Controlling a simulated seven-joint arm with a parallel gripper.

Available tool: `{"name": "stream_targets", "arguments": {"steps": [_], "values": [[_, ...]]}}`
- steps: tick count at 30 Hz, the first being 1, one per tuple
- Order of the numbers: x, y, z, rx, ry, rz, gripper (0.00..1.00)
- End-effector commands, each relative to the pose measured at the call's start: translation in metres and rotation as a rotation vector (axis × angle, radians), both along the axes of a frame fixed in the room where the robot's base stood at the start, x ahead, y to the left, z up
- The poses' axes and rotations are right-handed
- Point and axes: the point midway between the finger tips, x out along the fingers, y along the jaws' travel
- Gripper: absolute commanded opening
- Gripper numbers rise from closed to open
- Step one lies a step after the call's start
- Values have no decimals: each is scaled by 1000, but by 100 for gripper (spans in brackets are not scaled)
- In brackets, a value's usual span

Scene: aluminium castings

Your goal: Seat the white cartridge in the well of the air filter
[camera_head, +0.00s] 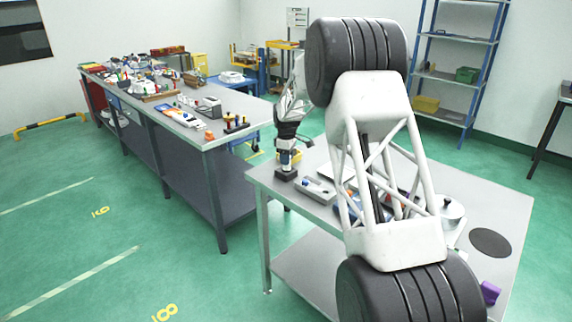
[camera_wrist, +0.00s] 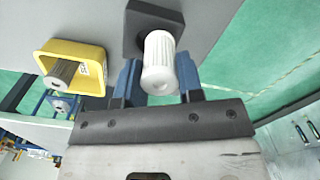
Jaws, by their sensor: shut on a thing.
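The white cartridge (camera_wrist: 160,62) is a ribbed cylinder with a rounded near end. In the wrist view it sits between the two blue fingers of my gripper (camera_wrist: 158,82), which is shut on it. Its far end overlaps a dark square block (camera_wrist: 135,38), which looks like the air filter. The cartridge hides the block's middle, so I cannot tell whether it is inside the well or above it. In the head view my gripper (camera_head: 287,162) points down just over the dark block (camera_head: 286,175) at the table's left corner.
A yellow housing (camera_wrist: 92,58) with a grey cylinder stands left of the cartridge, close to my gripper. The grey table (camera_head: 312,209) ends near the block. A grey device (camera_head: 318,190) and other parts lie to the right.

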Motion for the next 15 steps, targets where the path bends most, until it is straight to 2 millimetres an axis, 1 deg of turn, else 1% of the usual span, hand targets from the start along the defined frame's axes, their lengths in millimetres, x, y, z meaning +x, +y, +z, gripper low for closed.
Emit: {"name": "stream_targets", "arguments": {"steps": [3, 6, 15], "values": [[10, 2, -1, 0, 0, 0, 12], [14, 2, -1, 0, 0, 0, 12], [15, 3, -1, 0, 0, 0, 12]]}}
